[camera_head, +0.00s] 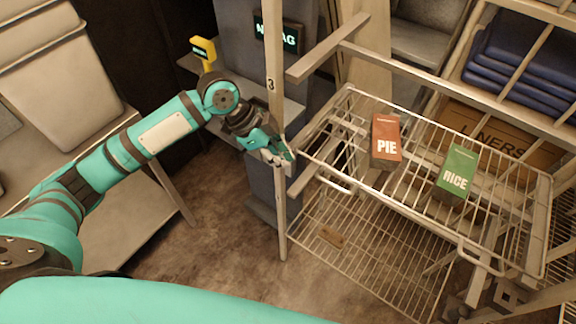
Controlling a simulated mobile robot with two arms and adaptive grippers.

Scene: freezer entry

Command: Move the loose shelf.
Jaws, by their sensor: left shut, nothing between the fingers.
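A wire shelf (407,203) sits in the rack at the right, with small loop handles on its front edge. I cannot tell from this view which shelf is loose. My left gripper (281,155) is shut and empty, at the rack's front left post, just left of the upper shelf's left corner. Whether it touches the post is unclear. My right gripper is out of view.
The thin post (281,215) marked 3 stands close to my left gripper. Pale support rails (327,48) jut out above. A LINERS carton (495,135) and folded blue cloths (525,60) are behind the rack. A yellow device (204,50) stands at the back. Open floor (215,215) lies left of the rack.

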